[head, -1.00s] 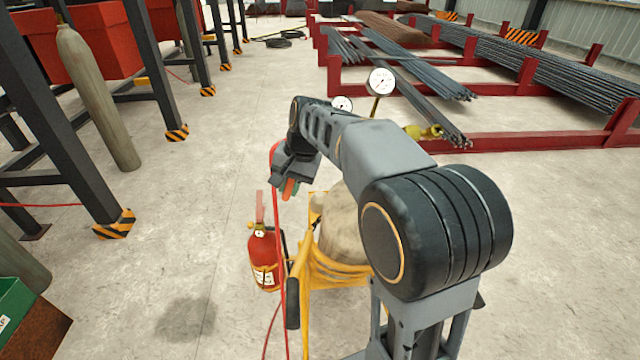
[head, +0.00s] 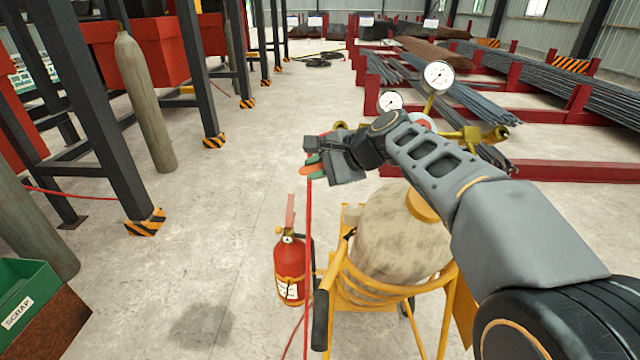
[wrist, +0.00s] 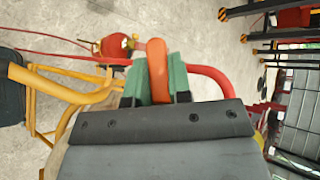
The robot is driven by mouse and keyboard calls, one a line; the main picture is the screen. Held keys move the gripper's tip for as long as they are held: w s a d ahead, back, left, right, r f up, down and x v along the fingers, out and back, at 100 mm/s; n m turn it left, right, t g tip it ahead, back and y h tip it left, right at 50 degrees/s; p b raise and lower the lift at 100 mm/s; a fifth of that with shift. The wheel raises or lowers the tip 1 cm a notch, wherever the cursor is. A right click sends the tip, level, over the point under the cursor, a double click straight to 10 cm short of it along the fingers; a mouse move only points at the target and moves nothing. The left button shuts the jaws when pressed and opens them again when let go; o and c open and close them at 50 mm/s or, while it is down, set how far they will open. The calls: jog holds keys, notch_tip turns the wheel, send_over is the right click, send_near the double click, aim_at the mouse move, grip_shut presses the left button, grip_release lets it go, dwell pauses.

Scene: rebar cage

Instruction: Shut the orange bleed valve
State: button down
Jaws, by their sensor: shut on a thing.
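The orange bleed valve handle (wrist: 156,72) shows in the wrist view as a rounded orange lever between the green pads of my gripper (wrist: 160,82). In the head view the orange piece (head: 312,171) shows small at the tip of my gripper (head: 314,164), beside the top of a red hose (head: 308,230). My gripper is shut on it, left of the gas cylinder's brass fittings. The valve's body and the lever's far end are hidden, so I cannot tell the valve's position.
A beige gas cylinder (head: 395,230) stands in a yellow cart (head: 375,290), with two gauges (head: 438,75) above it. A red fire extinguisher (head: 290,268) is at the cart's left. Open concrete floor lies left of the cart. Red rebar racks (head: 545,170) stand behind at right.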

jog(key=shift+w+r+m+t+y+b, duration=0.2)
jog(key=shift+r+m+t+b, duration=0.05)
jog(key=shift+m+t+b, duration=0.4)
jog(key=shift+w+r+m+t+y+b, duration=0.15)
jog(key=shift+r+m+t+y+b, duration=0.05)
jog(key=shift+m+t+b, duration=0.45)
jog(key=c, duration=1)
grip_release()
jog(key=shift+c, duration=0.2)
jog(key=shift+d, duration=0.1)
jog(key=b+v, duration=0.1)
jog(key=v, duration=1.2)
jog(key=shift+s+d+r, duration=0.2)
jog(key=shift+r, duration=0.1)
jog(key=shift+f, duration=0.1)
jog(key=s+d+f+n+g+h+p, duration=0.1)
jog(key=s+f+n+h, duration=0.2)
jog(key=f+n, duration=0.2)
jog(key=s+d+f+n+g+h+p, duration=0.1)
jog(key=s+f+n+g+h, duration=0.1)
jog(key=f, duration=0.9)
jog(key=s+d+f+n+g+h+p, duration=0.1)
jog(key=s+f+n+g+h+p, duration=0.1)
jog(key=s+f+n+h, duration=0.3)
notch_tip(320, 180, down, 3)
jog(key=s+n, duration=0.1)
jog(key=n, duration=0.1)
jog(key=shift+d+n, duration=0.25)
jog(key=shift+n, duration=0.05)
